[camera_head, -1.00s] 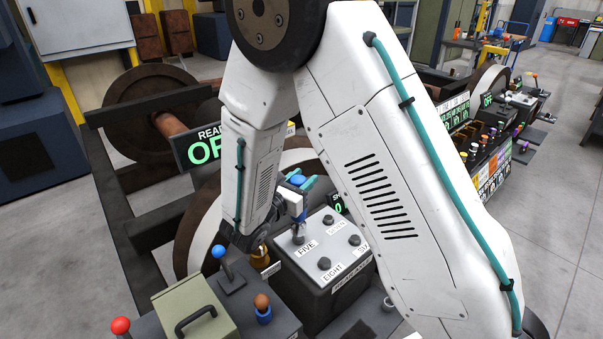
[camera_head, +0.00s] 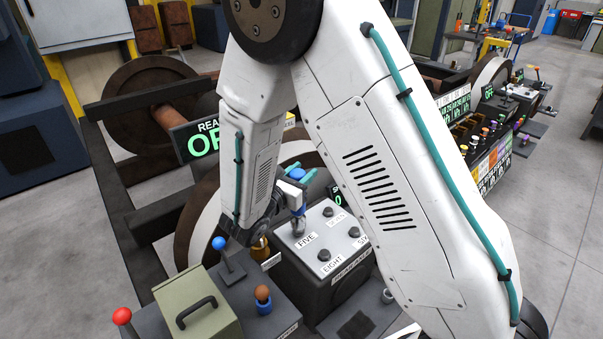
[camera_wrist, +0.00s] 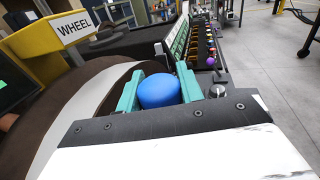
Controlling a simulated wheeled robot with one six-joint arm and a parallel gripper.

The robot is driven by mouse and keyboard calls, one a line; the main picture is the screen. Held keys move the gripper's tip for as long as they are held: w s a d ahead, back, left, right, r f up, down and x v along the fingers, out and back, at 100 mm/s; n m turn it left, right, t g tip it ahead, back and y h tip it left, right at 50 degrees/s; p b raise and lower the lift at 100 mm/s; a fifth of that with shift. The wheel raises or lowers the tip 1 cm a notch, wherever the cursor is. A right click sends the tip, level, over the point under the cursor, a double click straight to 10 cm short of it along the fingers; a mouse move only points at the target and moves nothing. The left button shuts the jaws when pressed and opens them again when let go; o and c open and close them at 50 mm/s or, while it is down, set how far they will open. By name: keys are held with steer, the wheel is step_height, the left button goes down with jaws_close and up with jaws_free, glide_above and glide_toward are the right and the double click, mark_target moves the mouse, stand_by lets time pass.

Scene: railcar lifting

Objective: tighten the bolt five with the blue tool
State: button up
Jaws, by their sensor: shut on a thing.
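My gripper (camera_wrist: 159,88) is shut on the blue tool (camera_wrist: 159,91). In the wrist view the tool's round blue top sits between the two teal fingers. In the head view the blue tool (camera_head: 297,174) hangs upright from my gripper, its grey lower end at the bolt labelled FIVE (camera_head: 298,230) on the box's white top plate (camera_head: 316,252). Whether the tool fully seats on the bolt I cannot tell, as the tool covers it. Bolts by the labels EIGHT (camera_head: 324,255) and SIX (camera_head: 353,232) are bare.
A green case with a black handle (camera_head: 196,315), a blue-knobbed lever (camera_head: 219,244) and an orange-topped tool (camera_head: 262,294) stand left of the box. A wheel (camera_head: 190,232) and dark frame are behind. A rack of coloured tools (camera_head: 490,135) is at right.

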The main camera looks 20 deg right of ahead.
steer(key=shift+f, duration=1.7)
stand_by(2.8)
steer(key=shift+r, duration=0.15)
steer(key=shift+r, duration=3.4)
steer(key=shift+d, duration=0.1)
